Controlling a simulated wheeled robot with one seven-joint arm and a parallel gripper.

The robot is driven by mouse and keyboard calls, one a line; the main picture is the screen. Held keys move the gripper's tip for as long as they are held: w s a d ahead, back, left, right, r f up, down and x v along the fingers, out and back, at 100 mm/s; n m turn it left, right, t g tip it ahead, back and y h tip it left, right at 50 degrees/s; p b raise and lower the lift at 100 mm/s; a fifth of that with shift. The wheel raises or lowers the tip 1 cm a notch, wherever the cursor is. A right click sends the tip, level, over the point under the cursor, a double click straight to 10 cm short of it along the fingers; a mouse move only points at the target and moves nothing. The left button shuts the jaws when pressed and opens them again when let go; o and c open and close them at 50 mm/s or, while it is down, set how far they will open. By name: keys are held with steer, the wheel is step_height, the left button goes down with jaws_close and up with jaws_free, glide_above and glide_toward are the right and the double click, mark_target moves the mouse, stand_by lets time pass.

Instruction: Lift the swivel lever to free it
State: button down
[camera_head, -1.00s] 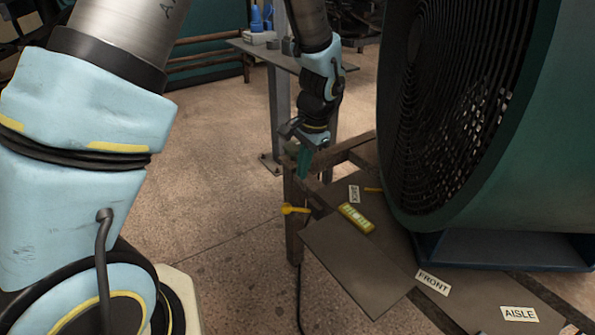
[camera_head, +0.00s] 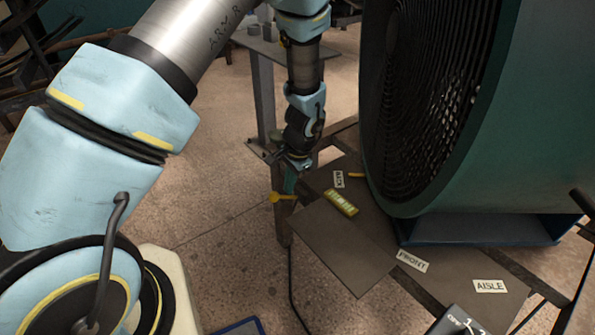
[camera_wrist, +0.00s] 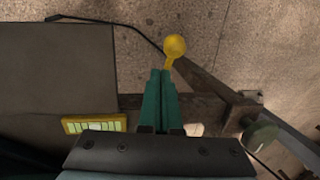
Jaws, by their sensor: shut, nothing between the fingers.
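The swivel lever (camera_head: 280,197) is yellow with a round knob and sticks out past the left edge of the bench. In the wrist view its knob (camera_wrist: 174,47) lies just beyond my fingertips, and its stem runs back until the fingers hide it. My gripper (camera_head: 289,188) points down right by the lever. Its green fingers (camera_wrist: 160,75) are closed together with nothing between them. I cannot tell whether the fingertips touch the stem. The lever's pivot end is hidden.
A large green caged fan (camera_head: 480,120) fills the right of the bench. A small yellow bar (camera_head: 356,175) shows by the fan. Open floor (camera_head: 215,205) lies left of the bench.

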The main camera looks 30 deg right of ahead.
mark_target(278, 196)
steer(key=shift+w+a+f, duration=0.3)
steer(key=shift+a+f, duration=0.2)
steer(key=shift+a, duration=0.25)
steer(key=shift+a+f+b, duration=0.35)
steer(key=shift+a+f, duration=0.2)
steer(key=shift+a, duration=0.15)
steer(key=shift+r, duration=0.1)
